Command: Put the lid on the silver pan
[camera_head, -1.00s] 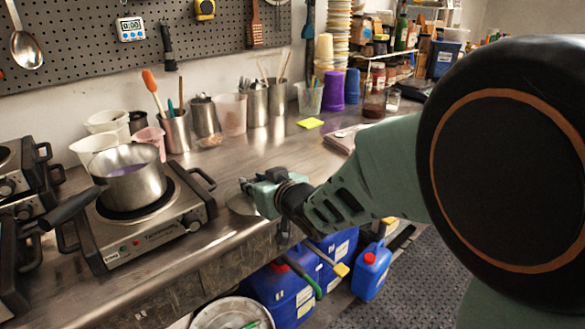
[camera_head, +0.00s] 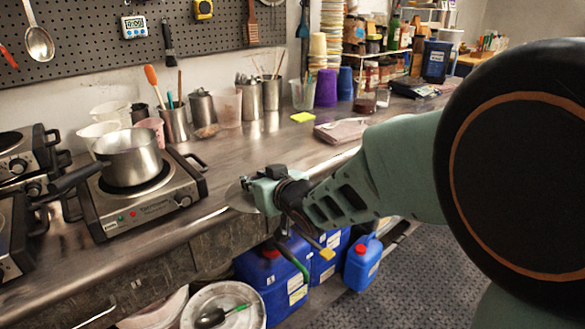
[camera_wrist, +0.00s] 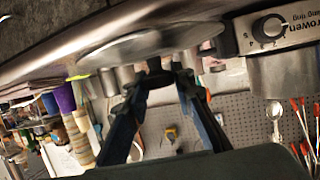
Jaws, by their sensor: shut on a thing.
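The silver pan (camera_head: 130,158) stands upright and uncovered on a hot plate at the left of the head view, its dark handle pointing to the lower left. Its side also shows in the wrist view (camera_wrist: 285,78), which is turned upside down. My gripper (camera_head: 260,190) is shut on the lid, a round metallic disc (camera_head: 240,197), near the counter's front edge. The lid is to the right of the pan and apart from it. In the wrist view the lid (camera_wrist: 150,45) lies just beyond my fingertips (camera_wrist: 160,78). The exact grip point is hard to see.
The hot plate (camera_head: 150,207) sits near the counter's front edge, with more burners at its left. Cups and metal canisters (camera_head: 200,107) line the wall behind. Bare counter (camera_head: 235,155) separates pan and gripper. Blue jugs (camera_head: 362,262) stand below.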

